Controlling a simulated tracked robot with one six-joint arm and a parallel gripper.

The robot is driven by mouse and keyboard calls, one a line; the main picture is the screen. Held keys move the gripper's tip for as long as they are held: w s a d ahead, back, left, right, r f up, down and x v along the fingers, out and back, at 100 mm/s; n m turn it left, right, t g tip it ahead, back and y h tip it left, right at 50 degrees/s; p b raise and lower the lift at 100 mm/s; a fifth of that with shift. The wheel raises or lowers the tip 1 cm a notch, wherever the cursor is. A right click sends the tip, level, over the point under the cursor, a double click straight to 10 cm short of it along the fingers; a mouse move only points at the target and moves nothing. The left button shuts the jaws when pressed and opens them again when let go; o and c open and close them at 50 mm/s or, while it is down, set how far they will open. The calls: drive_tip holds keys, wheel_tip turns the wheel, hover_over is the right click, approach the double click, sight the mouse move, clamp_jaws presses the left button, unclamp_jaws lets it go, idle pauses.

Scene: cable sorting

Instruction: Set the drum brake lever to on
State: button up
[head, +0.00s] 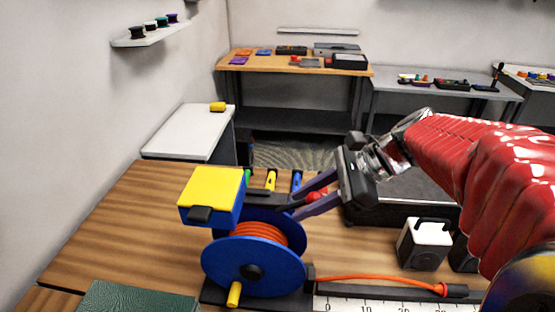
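The cable drum (222,262) has blue flanges, orange cable wound on it and a yellow crank handle (234,294) at the bottom. It stands on a dark base on the wooden bench. A red knob (317,196), which looks like the end of the brake lever, shows just behind and right of the drum. My gripper (296,206) reaches in from the right, its two purple fingers apart with the red knob between them. I cannot tell whether they touch it. The lever's shaft and its on and off marks are hidden or too small to read.
A blue box with a yellow lid (213,187) stands over the drum's left side. An orange cable (375,278) runs right along a ruler (380,304). The bench's left part is clear.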

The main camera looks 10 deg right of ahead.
sight(286, 205)
clamp_jaws()
drive_tip(key=shift+a+r+h, duration=0.1)
drive_tip(key=shift+r+h, duration=0.1)
drive_tip(key=shift+h, duration=0.1)
idle(0.4)
drive_tip(key=shift+w+a+r+g+h, duration=0.2)
drive_tip(key=shift+a+r+g+h, duration=0.25)
drive_tip(key=shift+h, duration=0.35)
drive_tip(key=h, duration=0.1)
drive_tip(key=a+r+h, duration=0.1)
drive_tip(key=g+h, duration=0.1)
drive_tip(key=shift+w+a+r, duration=0.2)
drive_tip(key=shift+w+a, duration=0.1)
drive_tip(key=h, duration=0.1)
drive_tip(key=a+h, duration=0.1)
drive_tip(key=g+h, duration=0.1)
drive_tip(key=shift+w+a+r, duration=0.25)
drive_tip(key=shift+a+r, duration=0.05)
drive_tip(key=shift+r, duration=0.05)
drive_tip(key=shift+w+a+g+h, duration=0.2)
drive_tip(key=shift+a+h, duration=0.2)
drive_tip(key=shift+h, duration=0.4)
drive_tip(key=shift+w+a+g+h, duration=0.15)
drive_tip(key=shift+a+h, duration=0.2)
drive_tip(key=shift+h, duration=0.45)
drive_tip(key=shift+s, duration=0.1)
drive_tip(key=shift+o, duration=1.6)
unclamp_jaws()
